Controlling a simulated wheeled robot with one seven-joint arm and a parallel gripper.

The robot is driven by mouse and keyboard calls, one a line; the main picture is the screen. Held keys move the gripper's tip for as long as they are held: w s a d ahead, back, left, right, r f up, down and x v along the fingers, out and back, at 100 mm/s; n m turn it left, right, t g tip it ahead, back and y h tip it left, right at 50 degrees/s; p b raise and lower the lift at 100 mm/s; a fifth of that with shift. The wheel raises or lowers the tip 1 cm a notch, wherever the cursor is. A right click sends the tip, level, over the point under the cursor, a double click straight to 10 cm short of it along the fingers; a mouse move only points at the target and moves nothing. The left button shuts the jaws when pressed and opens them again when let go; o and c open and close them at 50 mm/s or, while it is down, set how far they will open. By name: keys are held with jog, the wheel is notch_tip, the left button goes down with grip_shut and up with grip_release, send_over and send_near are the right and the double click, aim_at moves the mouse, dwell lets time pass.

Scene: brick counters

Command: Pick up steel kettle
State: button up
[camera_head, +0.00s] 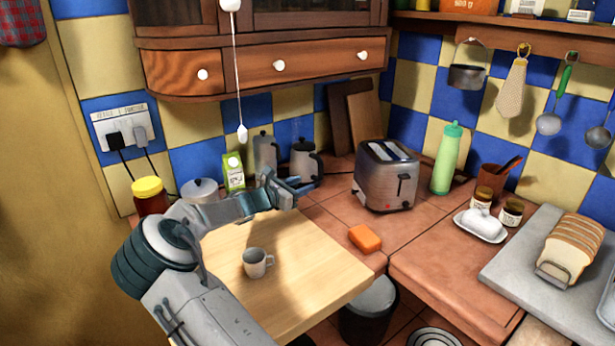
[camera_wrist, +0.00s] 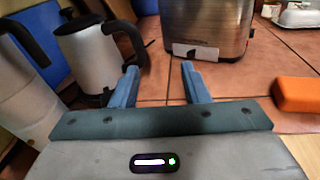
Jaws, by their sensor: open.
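The steel kettle (camera_head: 304,163), with a dark lid and black handle, stands upright at the back of the counter, left of the toaster. It also shows in the wrist view (camera_wrist: 98,62), left of and beyond my fingers, its handle on the right side near the left finger. My gripper (camera_head: 301,183) is in front of the kettle; in the wrist view my gripper (camera_wrist: 159,68) has its two blue fingers apart with bare tiles between them. Nothing is held. My gripper hides the kettle's lower part in the head view.
A similar steel pot (camera_head: 265,152) stands left of the kettle, with a green carton (camera_head: 233,172) beside it. The toaster (camera_head: 386,178) is to the right. An orange sponge (camera_head: 364,238) and a mug (camera_head: 257,262) are nearer.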

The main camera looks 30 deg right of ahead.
aim_at(321, 166)
jog(key=shift+w+a+n+t+h, duration=0.15)
jog(key=shift+w+a+n+t, duration=0.2)
jog(key=shift+w+n, duration=0.2)
jog(key=shift+w+a+n+t+h, duration=0.15)
jog(key=shift+w+a+n+t, duration=0.25)
jog(key=shift+w, duration=0.25)
jog(key=shift+w+d, duration=0.2)
jog(key=shift+w, duration=0.05)
jog(key=x, duration=0.9)
jog(key=shift+s+r+p, duration=0.1)
jog(key=shift+p, duration=0.2)
jog(key=shift+p+x, duration=0.3)
jog(key=shift+x, duration=1.9)
grip_shut()
